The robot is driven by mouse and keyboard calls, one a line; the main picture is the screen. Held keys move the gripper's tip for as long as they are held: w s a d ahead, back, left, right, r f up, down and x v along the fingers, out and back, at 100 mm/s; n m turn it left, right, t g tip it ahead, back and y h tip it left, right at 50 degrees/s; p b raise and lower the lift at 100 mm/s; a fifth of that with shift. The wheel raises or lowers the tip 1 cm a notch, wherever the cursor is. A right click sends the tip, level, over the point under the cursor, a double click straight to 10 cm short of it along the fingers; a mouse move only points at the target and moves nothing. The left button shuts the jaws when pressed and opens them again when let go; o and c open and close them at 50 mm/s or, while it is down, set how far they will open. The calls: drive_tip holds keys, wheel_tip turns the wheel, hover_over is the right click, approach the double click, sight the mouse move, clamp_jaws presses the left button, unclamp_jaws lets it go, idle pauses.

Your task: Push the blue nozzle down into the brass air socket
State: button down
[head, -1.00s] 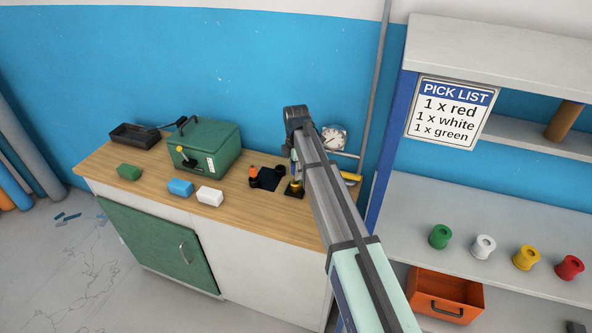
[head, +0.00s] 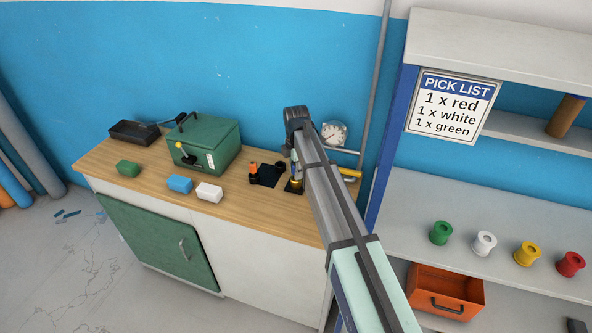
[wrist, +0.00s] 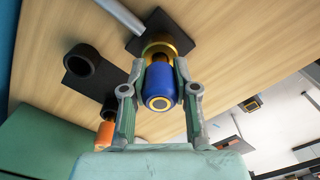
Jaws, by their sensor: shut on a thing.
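The blue nozzle (wrist: 160,84) is between the two fingers of my gripper (wrist: 160,70) in the wrist view, its ringed end towards the camera. My gripper is shut on it. The brass air socket (wrist: 162,46) sits on a dark square plate just beyond the nozzle, in line with it. The nozzle hides part of the socket, and I cannot tell how deep it sits in it. In the head view the socket (head: 295,185) shows beside my arm at the right end of the counter. My arm hides most of the gripper there.
A dark pad (head: 268,175) with an orange-topped item (head: 253,173) lies just left of the socket. A gauge (head: 334,133) and a pipe with a yellow handle (head: 350,173) are behind my arm. A green box (head: 205,146) and small blocks (head: 180,184) stand farther left.

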drive_tip(key=shift+f, duration=0.6)
drive_tip(key=c, duration=0.8)
unclamp_jaws()
drive_tip(key=shift+r, duration=0.1)
